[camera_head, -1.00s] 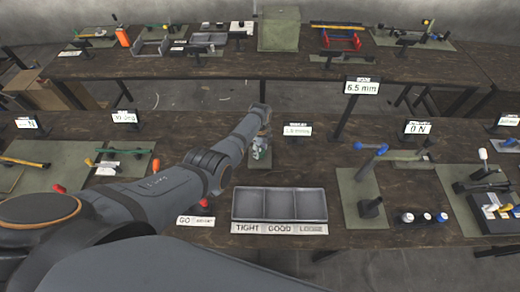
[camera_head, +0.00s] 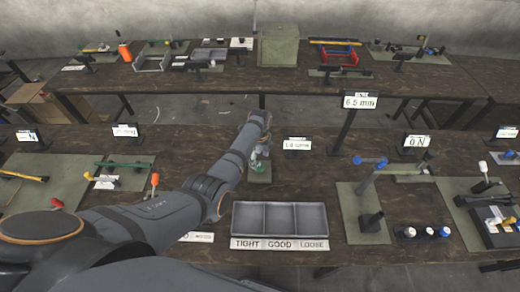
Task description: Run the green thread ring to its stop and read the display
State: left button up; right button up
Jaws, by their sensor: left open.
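My left gripper (camera_head: 258,153) is at the middle of the near bench, at the end of my arm that comes in from the left. My right gripper is not in view.
A grey three-part tray (camera_head: 280,203) labelled TIGHT, GOOD and LOOSE lies in front of the gripper. Other displays read 6.5 mm (camera_head: 360,101) and 0 N (camera_head: 416,142). A blue-handled press (camera_head: 370,165) stands to the right.

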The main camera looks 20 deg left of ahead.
aim_at(260, 165)
pick_arm(q)
notch_tip(260, 165, up, 8)
dwell(1.2)
